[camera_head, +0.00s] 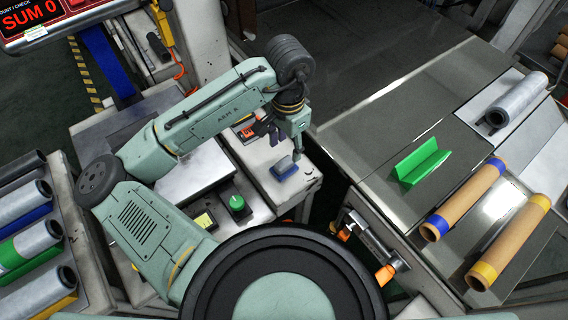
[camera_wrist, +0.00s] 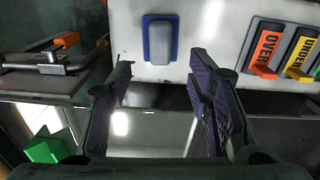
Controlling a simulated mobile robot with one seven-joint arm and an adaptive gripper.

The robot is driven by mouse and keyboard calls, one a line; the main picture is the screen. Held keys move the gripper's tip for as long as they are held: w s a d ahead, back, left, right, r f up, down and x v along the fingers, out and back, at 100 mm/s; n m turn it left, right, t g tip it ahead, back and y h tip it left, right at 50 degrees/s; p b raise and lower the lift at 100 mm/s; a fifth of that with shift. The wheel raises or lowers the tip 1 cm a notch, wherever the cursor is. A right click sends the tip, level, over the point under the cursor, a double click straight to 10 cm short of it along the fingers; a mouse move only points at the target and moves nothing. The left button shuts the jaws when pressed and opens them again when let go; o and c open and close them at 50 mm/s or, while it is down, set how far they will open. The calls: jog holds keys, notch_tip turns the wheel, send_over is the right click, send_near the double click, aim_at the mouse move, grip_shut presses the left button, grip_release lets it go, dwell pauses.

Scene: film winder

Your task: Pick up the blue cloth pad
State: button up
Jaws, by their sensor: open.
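The blue cloth pad (camera_head: 284,168) lies on the pale top of a machine stand in the head view, with a grey block on its upper side. In the wrist view the pad (camera_wrist: 148,50) is upright in the picture, a blue border around the grey block. My gripper (camera_head: 296,156) is close to the pad in the head view, pointing down. In the wrist view my gripper (camera_wrist: 160,68) is open and empty, its dark fingers apart. The pad shows beyond the fingertips, between their lines. Whether the fingers touch the stand is unclear.
Orange OVER (camera_wrist: 267,48) and yellow UNDER (camera_wrist: 301,52) tags stand right of the pad in the wrist view. A green knob (camera_head: 237,203) is left of it in the head view. A green angled piece (camera_head: 422,163) and brown rolls (camera_head: 463,200) lie on the right table.

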aim_at(284, 162)
jog(key=shift+s+a+f+p, duration=0.15)
jog(key=shift+a+f+p, duration=0.05)
jog(key=shift+f, duration=1.35)
jog(key=shift+s+a+f+p, duration=0.1)
jog(key=shift+a+f+p, duration=0.05)
jog(key=shift+f, duration=1.35)
jog(key=shift+c, duration=0.4)
grip_shut()
